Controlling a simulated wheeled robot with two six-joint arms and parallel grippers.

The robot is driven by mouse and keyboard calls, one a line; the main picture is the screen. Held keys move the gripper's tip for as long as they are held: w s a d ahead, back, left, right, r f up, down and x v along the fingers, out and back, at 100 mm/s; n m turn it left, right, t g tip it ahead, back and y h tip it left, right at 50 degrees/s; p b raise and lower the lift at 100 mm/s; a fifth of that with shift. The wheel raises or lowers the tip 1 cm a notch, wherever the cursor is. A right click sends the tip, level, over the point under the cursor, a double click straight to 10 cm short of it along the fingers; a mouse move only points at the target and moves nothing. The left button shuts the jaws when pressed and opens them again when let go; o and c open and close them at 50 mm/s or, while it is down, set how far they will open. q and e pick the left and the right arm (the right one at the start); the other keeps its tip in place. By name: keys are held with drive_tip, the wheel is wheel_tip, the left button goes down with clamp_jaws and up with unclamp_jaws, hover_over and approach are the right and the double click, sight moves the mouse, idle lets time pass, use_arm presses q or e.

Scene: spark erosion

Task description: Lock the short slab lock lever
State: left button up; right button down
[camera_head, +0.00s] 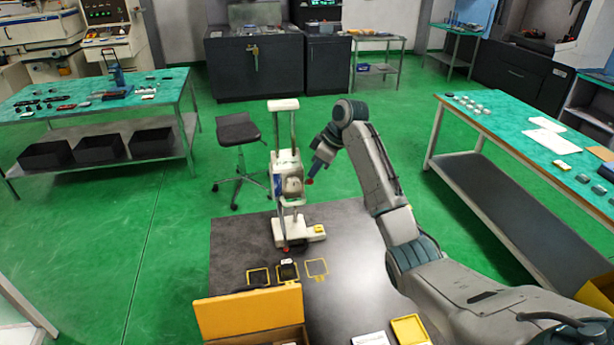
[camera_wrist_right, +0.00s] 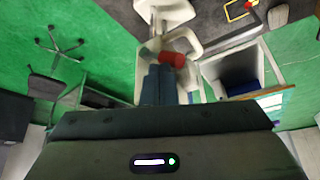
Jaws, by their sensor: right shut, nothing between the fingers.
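A white device with a tall column (camera_head: 287,185) stands on a light base at the back of the dark worktable (camera_head: 240,240). A small red knob (camera_head: 309,181) shows at its right side, right by the tip of my right gripper (camera_head: 316,170). In the right wrist view the red knob (camera_wrist_right: 172,59) is just beyond the shut fingers (camera_wrist_right: 159,84); I cannot tell if they touch. It seems to be on a short pale lever, whose lock position I cannot make out. The fingers hold nothing. My left gripper is out of view.
A yellow-edged box (camera_head: 250,312) stands at the table's front left. Yellow-outlined squares (camera_head: 316,267) and a small black block (camera_head: 288,270) lie before the device. A yellow tray (camera_head: 410,329) is at front right. A stool (camera_head: 238,132) stands behind left.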

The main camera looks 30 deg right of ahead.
drive_tip(key=shift+f, duration=0.15)
drive_tip(key=shift+s+a+r, duration=0.1)
drive_tip(key=shift+s+r, duration=0.1)
drive_tip(key=shift+r, duration=1.2)
drive_tip(key=shift+s+r, duration=0.15)
drive_tip(key=shift+r, duration=1.2)
